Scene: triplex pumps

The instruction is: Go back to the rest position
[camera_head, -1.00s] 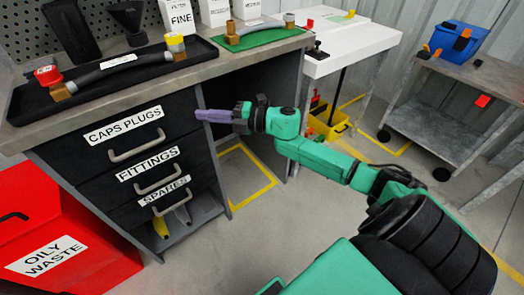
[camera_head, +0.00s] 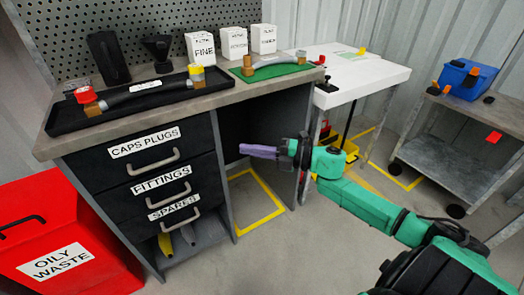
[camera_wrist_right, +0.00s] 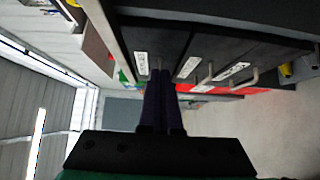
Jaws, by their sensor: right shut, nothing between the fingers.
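My right gripper (camera_head: 260,151) is at the end of the green arm in the head view, in front of the open bay beside the drawers. Its purple fingers are together and hold nothing. In the right wrist view the fingers (camera_wrist_right: 163,95) also lie side by side, pointing towards the cabinet. The gripper looks clear of the drawer handles, though the exact gap is hard to judge. My left gripper is not in view.
The workbench (camera_head: 222,92) carries a black tray (camera_head: 65,119) and a green mat (camera_head: 290,70). Its labelled drawers (camera_head: 150,165) look shut. A red waste bin (camera_head: 75,235) stands at left, a white table (camera_head: 355,72) and grey cart (camera_head: 450,165) at right.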

